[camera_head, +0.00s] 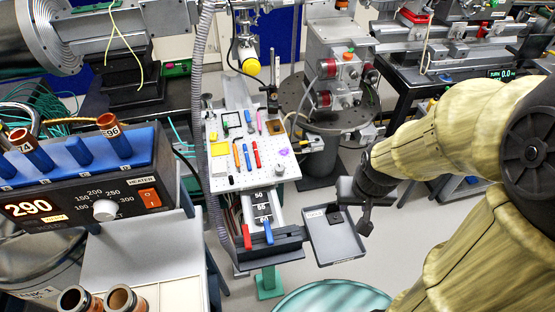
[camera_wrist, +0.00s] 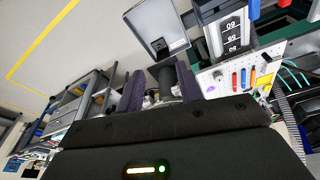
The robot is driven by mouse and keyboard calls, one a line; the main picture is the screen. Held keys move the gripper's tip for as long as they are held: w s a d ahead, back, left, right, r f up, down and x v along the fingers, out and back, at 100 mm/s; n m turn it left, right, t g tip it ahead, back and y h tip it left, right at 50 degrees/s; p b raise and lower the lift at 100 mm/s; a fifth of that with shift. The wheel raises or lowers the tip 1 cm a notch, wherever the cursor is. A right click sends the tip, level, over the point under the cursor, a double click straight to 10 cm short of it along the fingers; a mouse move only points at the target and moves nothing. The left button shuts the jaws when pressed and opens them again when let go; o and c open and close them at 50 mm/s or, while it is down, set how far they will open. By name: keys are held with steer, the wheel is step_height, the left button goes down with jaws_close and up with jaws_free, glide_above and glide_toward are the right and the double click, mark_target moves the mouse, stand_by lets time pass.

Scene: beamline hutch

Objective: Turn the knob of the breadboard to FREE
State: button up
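The breadboard (camera_head: 222,178) is a white perforated plate in the middle of the head view, with pens and small tools on it. A small silver knob (camera_head: 279,169) is at its front right corner; its marking is too small to read. The breadboard also shows at the right of the wrist view (camera_wrist: 222,77), where I cannot make out the knob clearly. My gripper (camera_head: 356,207) is right of the breadboard and apart from it. In the wrist view my gripper (camera_wrist: 160,90) has its two dark fingers spread, with nothing seen held between them.
A grey tray (camera_head: 335,247) lies below and left of my gripper. A numbered holder (camera_head: 262,208) with red and blue handles is in front of the breadboard. A heater box (camera_head: 75,185) with a white dial stands at left. Grey floor is open at lower right of the tray.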

steer(key=shift+s, duration=0.1)
steer(key=shift+o, duration=1.8)
steer(key=w+a+m+g+p, duration=0.15)
steer(key=w+a, duration=0.25)
steer(key=w, duration=0.5)
steer(key=w+a+m, duration=0.3)
steer(key=w, duration=0.5)
steer(key=w+a+f+m+g, duration=0.1)
steer(key=w+a+f+m, duration=0.1)
steer(key=w+a, duration=0.8)
steer(key=shift+a+f+m+p, duration=0.3)
steer(key=shift+a+m+p, duration=0.1)
steer(key=shift+a+m, duration=0.2)
steer(key=shift+w+f, duration=0.1)
